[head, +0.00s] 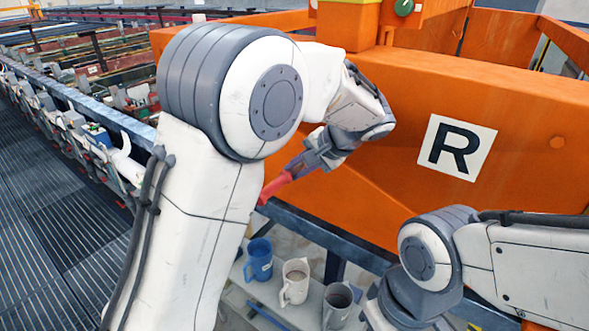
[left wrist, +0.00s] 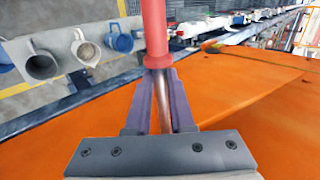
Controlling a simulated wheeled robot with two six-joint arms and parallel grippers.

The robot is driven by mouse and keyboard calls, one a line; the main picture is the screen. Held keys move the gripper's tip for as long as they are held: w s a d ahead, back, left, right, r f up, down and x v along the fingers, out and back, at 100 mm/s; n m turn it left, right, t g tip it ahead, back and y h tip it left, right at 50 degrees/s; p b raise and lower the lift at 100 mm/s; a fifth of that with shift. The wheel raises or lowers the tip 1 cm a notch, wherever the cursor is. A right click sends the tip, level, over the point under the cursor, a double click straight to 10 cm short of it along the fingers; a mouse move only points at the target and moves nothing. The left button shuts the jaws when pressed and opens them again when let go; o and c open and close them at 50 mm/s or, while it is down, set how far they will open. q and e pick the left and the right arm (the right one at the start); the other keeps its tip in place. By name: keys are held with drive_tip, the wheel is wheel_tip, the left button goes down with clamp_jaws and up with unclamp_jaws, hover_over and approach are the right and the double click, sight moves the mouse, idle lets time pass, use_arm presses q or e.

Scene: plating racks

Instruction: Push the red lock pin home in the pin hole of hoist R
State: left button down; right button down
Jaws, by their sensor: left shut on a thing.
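The red lock pin (head: 275,187) is in my left gripper (head: 303,165), in front of the orange hoist R (head: 400,185) with its white R plate. In the left wrist view the pin's red handle (left wrist: 154,25) and collar stick out past the fingertips. Its bare metal shank lies between the purple-grey fingers of my left gripper (left wrist: 159,75), which are shut on it. The pin slants in the head view. I cannot see the pin hole in either view. My right arm shows at the lower right of the head view, but its gripper does not.
A blue mug (head: 259,262), a cream mug (head: 295,282) and a dark grey mug (head: 338,304) stand on a low shelf below the hoist. A dark blue rail (head: 335,240) runs above them. Long tank rows lie at the left beside a grated walkway (head: 50,200).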

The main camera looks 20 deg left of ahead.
use_arm(q)
drive_tip(key=shift+w+d+r+p, duration=0.1)
drive_tip(key=shift+w+d+p, duration=0.2)
drive_tip(key=shift+w, duration=0.35)
drive_tip(key=shift+w+d+f+p, duration=0.15)
drive_tip(key=shift+w+p, duration=0.25)
drive_tip(key=shift+w, duration=0.3)
drive_tip(key=shift+w+d+r+p, duration=0.15)
drive_tip(key=shift+w+d+p, duration=0.15)
drive_tip(key=shift+w, duration=0.35)
drive_tip(key=shift+w, duration=0.15)
drive_tip(key=shift+w+d, duration=0.15)
drive_tip(key=shift+w, duration=0.15)
drive_tip(key=shift+w+d, duration=0.25)
drive_tip(key=shift+w, duration=0.55)
drive_tip(key=shift+w+d, duration=0.3)
drive_tip(key=shift+w, duration=0.45)
drive_tip(key=shift+w+d, duration=0.25)
drive_tip(key=shift+w, duration=0.55)
drive_tip(key=c, duration=0.7)
unclamp_jaws()
drive_tip(key=shift+d, duration=0.1)
